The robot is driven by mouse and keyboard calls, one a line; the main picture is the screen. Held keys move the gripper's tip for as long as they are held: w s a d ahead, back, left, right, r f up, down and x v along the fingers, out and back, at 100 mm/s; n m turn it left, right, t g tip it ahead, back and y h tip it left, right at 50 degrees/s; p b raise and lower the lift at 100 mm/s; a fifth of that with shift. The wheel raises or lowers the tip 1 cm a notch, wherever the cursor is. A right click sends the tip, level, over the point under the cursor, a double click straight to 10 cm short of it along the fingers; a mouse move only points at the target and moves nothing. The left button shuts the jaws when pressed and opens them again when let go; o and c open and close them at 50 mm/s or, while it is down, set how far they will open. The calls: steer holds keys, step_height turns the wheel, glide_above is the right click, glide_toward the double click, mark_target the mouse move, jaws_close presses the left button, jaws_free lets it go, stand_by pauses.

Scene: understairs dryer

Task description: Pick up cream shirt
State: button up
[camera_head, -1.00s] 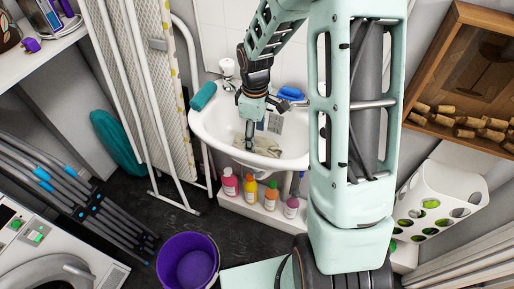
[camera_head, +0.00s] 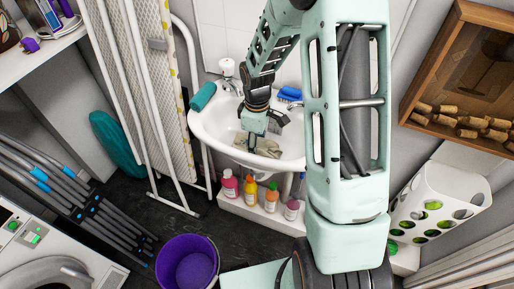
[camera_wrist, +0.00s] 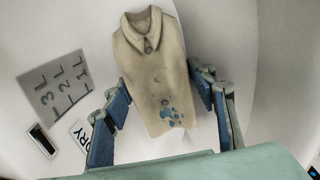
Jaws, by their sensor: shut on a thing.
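The cream shirt (camera_wrist: 158,65) has a collar, a button and blue spots near its lower end. In the wrist view it stands between the two blue-padded fingers of my gripper (camera_wrist: 164,88), which are shut on it from both sides. In the head view the shirt (camera_head: 265,149) is a small beige patch inside the white sink (camera_head: 205,128), partly hidden behind my gripper (camera_head: 252,142). I cannot tell whether the shirt is clear of the basin.
A teal roll (camera_head: 203,97) and a blue brush (camera_head: 290,93) lie on the sink's rim. Several coloured bottles (camera_head: 250,188) stand below it. An ironing board (camera_head: 163,90) leans at the left. A purple bucket (camera_head: 187,265) stands on the floor. In the wrist view, a grey marked label (camera_wrist: 55,83) is on the basin wall.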

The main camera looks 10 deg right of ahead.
step_height(320, 180, up, 10)
steer(key=shift+r+p, duration=0.15)
steer(key=shift+p, duration=0.95)
step_height(320, 180, up, 8)
steer(key=p, duration=0.7)
steer(key=shift+p, duration=0.3)
